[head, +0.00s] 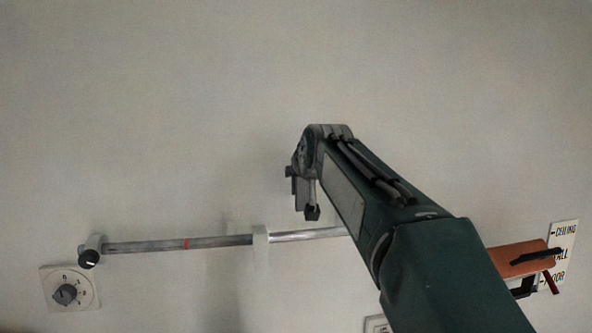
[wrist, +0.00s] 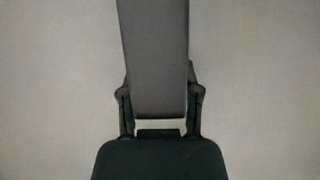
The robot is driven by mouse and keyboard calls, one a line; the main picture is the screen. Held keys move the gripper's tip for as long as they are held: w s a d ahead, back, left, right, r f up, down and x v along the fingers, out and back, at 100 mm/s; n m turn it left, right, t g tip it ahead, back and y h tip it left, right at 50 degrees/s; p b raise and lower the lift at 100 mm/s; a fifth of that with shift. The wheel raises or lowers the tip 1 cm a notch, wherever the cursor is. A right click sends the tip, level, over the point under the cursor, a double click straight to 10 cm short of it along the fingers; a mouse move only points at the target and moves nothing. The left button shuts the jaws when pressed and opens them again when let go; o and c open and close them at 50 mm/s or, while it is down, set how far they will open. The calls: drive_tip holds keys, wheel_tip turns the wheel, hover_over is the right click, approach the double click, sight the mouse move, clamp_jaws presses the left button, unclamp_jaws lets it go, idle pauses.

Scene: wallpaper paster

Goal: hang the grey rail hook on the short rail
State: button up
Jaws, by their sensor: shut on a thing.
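A grey rail hook (wrist: 153,60) shows in the wrist view as a broad, tapering grey piece between the fingers of my gripper (wrist: 160,95). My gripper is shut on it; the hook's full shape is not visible. In the head view, my gripper (head: 305,190) is in front of the wall, above a horizontal rail. The rail has a duller left section (head: 215,241) with a red band and a shinier right section (head: 305,236), split by a pale bracket (head: 260,235). I cannot tell which section is the short rail. My arm hides the right section's far end.
A black-faced knob (head: 89,257) is at the rail's left end, above a dial plate (head: 69,288). At the right, an orange-brown board (head: 517,259) with dark clamp-like parts overlaps a lettered sign (head: 564,240). The wall above the rail is clear.

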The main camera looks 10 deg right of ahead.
sight(303, 197)
drive_tip(key=shift+s, duration=0.15)
drive_tip(key=shift+f, duration=2.9)
wheel_tip(303, 197, down, 6)
idle(2.3)
drive_tip(key=o, duration=1)
drive_tip(key=shift+f, duration=0.15)
drive_tip(key=v, duration=1.2)
drive_tip(key=s+f+g, duration=0.2)
drive_tip(key=s+f, duration=0.5)
drive_tip(key=s, duration=0.1)
drive_tip(key=s+f+g, duration=0.3)
drive_tip(key=s+f, duration=0.5)
drive_tip(key=s, duration=0.1)
drive_tip(key=s+f+g, duration=0.3)
drive_tip(key=s+f, duration=0.4)
drive_tip(key=s, duration=0.2)
drive_tip(key=shift+f, duration=0.35)
